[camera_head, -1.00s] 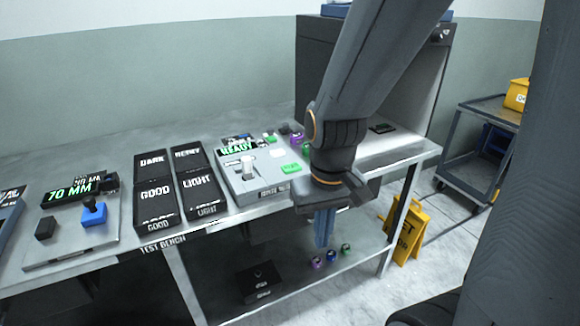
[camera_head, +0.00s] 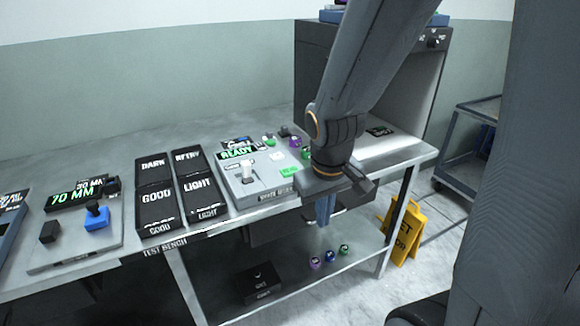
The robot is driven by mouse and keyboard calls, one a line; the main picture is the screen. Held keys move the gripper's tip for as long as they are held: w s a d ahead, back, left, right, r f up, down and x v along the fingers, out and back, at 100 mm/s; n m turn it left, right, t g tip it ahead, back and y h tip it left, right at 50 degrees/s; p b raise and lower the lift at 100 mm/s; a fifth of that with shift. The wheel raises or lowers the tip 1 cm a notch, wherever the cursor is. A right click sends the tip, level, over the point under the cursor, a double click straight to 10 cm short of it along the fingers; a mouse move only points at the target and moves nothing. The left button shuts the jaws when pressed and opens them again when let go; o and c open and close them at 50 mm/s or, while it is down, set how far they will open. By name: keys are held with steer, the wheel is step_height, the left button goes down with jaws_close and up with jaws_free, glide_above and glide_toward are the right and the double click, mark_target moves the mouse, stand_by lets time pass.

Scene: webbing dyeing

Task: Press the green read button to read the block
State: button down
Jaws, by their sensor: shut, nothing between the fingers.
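The grey reader box (camera_head: 262,196) sits at the front edge of the bench, with a display reading READY (camera_head: 237,153). The green button (camera_head: 290,172) is on the right side of its top face. A small white block (camera_head: 247,171) stands upright on the reader, left of the button. My gripper (camera_head: 323,212) points down in front of the bench edge, to the right of the reader and apart from the button. Its blue fingers are together and hold nothing; their upper part is hidden by my wrist.
Black trays marked GOOD (camera_head: 157,207) and LIGHT (camera_head: 203,193) lie left of the reader. Small coloured pieces lie behind it, right of the display. A grey cabinet (camera_head: 313,65) stands behind my arm. A yellow floor sign (camera_head: 402,232) stands right of the bench.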

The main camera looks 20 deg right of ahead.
steer(key=w+d+r+n+t+p, duration=0.3)
steer(key=w+r+n+t+p, duration=0.4)
steer(key=w, duration=0.6)
step_height(320, 180, up, 6)
steer(key=n+y+p, duration=0.4)
steer(key=n, duration=0.1)
glide_above(290, 172)
steer(key=shift+s+d, duration=0.15)
steer(key=shift+d, duration=0.2)
steer(key=shift+f+b, duration=0.1)
steer(key=shift+b, duration=0.25)
step_height(290, 172, down, 5)
steer(key=b, duration=0.5)
steer(key=shift+f+b, duration=1.75)
steer(key=shift+b, duration=0.05)
steer(key=shift+f, duration=0.1)
steer(key=shift+f, duration=0.35)
